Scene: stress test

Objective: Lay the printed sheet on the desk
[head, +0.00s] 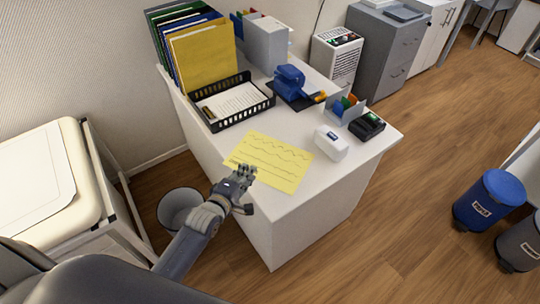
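A yellow printed sheet (272,160) with dark wavy lines lies flat on the white desk (293,207), near its front left edge. My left gripper (246,172) is over the sheet's near left corner. Its fingers look spread, and I see nothing held between them. I cannot tell whether a fingertip touches the paper. My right gripper is not in view.
On the desk stand a black tray (212,126) with papers, yellow and blue folders (204,58), a blue hole punch (290,82), a white box (331,142) and a black device (367,127). A waste bin (180,210) stands below my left arm.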

